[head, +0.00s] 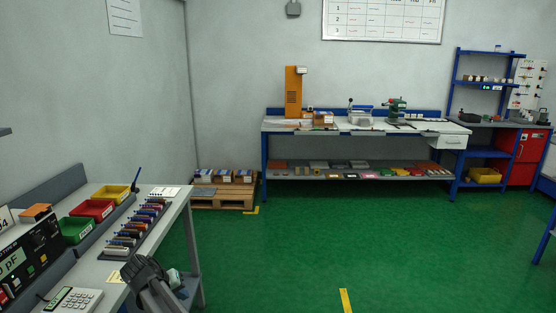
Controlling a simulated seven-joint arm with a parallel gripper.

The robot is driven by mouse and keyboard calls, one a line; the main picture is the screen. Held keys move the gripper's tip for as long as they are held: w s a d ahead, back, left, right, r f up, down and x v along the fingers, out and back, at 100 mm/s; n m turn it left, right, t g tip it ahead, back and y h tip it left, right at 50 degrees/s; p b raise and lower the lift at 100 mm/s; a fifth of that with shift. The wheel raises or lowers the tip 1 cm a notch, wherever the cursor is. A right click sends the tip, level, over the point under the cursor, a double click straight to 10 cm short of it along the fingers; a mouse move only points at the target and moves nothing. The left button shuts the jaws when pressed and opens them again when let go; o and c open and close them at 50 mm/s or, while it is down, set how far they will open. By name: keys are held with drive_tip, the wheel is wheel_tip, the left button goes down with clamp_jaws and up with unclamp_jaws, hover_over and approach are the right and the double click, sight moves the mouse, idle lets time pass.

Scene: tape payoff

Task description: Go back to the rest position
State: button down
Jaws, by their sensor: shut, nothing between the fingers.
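My gripper (134,267) is the dark grey end of my arm, low at the left of the head view. It is at the right front edge of the workbench (178,207), close to the rack of coloured tubes or rolls (137,225). It appears shut and empty. Its fingertips are small and dark, so their detail is hard to make out. A small pale green and grey part (174,277) shows just right of it.
A pallet (223,196) with boxes and a long bench (360,125) stand at the back.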

drive_tip(key=d+f+m+g, duration=0.15)
drive_tip(key=d+f, duration=0.45)
drive_tip(key=d, duration=0.7)
drive_tip(key=d+f+g, duration=0.2)
drive_tip(key=d+f, duration=0.4)
drive_tip(key=d, duration=0.7)
drive_tip(key=s+d+f+m+g+y, duration=0.1)
drive_tip(key=s+d+f, duration=0.25)
drive_tip(key=d, duration=0.35)
drive_tip(key=s+d+f+m+y, duration=0.1)
drive_tip(key=s+d+f, duration=0.25)
drive_tip(key=d, duration=0.45)
drive_tip(key=s+d+f+m+g+y, duration=0.1)
drive_tip(key=s+d+f+y, duration=0.1)
drive_tip(key=s+d, duration=0.35)
drive_tip(key=s+d+f+g, duration=0.1)
drive_tip(key=s+f+g, duration=0.2)
drive_tip(key=s+f, duration=0.7)
drive_tip(key=s+d+f+g, duration=0.1)
drive_tip(key=s+f+g, duration=0.2)
drive_tip(key=s+f, duration=0.7)
drive_tip(key=s, duration=0.8)
drive_tip(key=shift+f, duration=0.35)
